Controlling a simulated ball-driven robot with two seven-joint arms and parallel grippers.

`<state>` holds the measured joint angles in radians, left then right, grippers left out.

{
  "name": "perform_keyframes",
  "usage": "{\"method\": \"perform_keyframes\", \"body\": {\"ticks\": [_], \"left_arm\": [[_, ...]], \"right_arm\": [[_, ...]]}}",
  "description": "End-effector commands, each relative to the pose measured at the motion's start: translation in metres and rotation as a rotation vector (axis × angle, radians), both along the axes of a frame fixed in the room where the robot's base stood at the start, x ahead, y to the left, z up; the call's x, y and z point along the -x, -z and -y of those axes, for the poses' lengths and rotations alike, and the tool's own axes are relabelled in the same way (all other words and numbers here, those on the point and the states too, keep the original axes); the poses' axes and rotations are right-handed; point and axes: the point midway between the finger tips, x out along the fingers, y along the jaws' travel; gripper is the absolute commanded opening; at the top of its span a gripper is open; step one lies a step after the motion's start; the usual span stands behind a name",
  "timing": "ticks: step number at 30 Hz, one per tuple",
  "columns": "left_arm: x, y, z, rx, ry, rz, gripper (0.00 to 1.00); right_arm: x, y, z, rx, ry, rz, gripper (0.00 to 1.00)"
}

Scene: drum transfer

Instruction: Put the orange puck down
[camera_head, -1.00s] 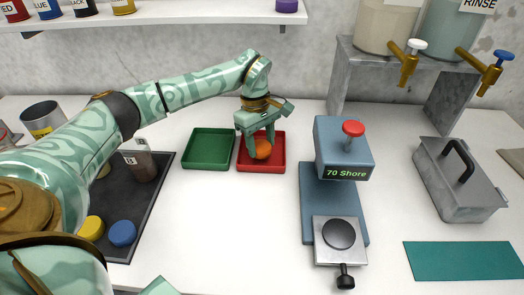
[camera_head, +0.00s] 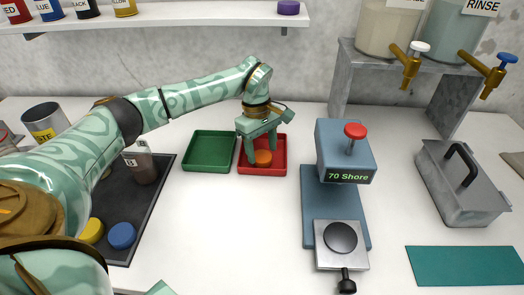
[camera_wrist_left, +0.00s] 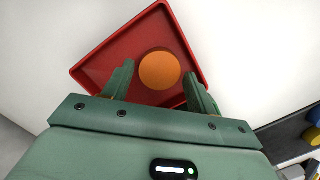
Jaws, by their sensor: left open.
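The orange puck (camera_head: 263,158) lies flat in the red tray (camera_head: 281,170). In the left wrist view the puck (camera_wrist_left: 160,70) sits inside the red tray (camera_wrist_left: 95,72), with a clear gap to each finger. My left gripper (camera_head: 263,154) is over the tray, open, with its fingers apart on either side of the puck. It also shows in the left wrist view (camera_wrist_left: 160,85), empty.
A green tray (camera_head: 208,136) stands left of the red one. A dark mat (camera_head: 125,220) holds a yellow puck (camera_head: 92,230) and a blue puck (camera_head: 122,235). A hardness tester (camera_head: 342,200) reading "70 Shore" stands to the right. The front middle table is clear.

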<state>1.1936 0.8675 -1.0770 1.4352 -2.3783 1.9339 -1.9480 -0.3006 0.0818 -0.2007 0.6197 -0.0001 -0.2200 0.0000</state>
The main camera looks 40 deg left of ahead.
Motion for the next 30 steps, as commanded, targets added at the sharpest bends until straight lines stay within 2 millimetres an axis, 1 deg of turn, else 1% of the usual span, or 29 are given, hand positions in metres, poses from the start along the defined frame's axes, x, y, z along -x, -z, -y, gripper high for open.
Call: {"method": "perform_keyframes", "body": {"ticks": [1, 6, 9, 12, 15, 17, 30], "left_arm": [[-0.001, -0.016, -0.002, -0.001, -0.001, 0.006, 0.57], [-0.003, -0.059, -0.009, -0.001, -0.003, 0.008, 0.57], [-0.003, -0.079, -0.011, -0.001, -0.001, 0.006, 0.57], [-0.004, -0.094, -0.014, -0.001, -0.002, 0.005, 0.57], [-0.004, -0.103, -0.015, 0.001, -0.001, 0.003, 0.57], [-0.004, -0.105, -0.016, 0.000, -0.001, 0.002, 0.57], [-0.004, -0.105, -0.016, 0.000, -0.001, 0.001, 0.57]], "right_arm": [[-0.002, -0.006, 0.000, 0.000, 0.000, 0.005, 0.00], [-0.006, -0.018, 0.000, 0.000, 0.000, 0.015, 0.00], [-0.008, -0.023, 0.000, 0.000, 0.000, 0.019, 0.00], [-0.010, -0.027, 0.000, 0.000, 0.000, 0.022, 0.00], [-0.010, -0.029, 0.000, 0.000, 0.001, 0.024, 0.00], [-0.010, -0.030, 0.000, 0.000, 0.001, 0.024, 0.00], [-0.010, -0.029, -0.002, -0.002, 0.002, 0.025, 0.00]]}}
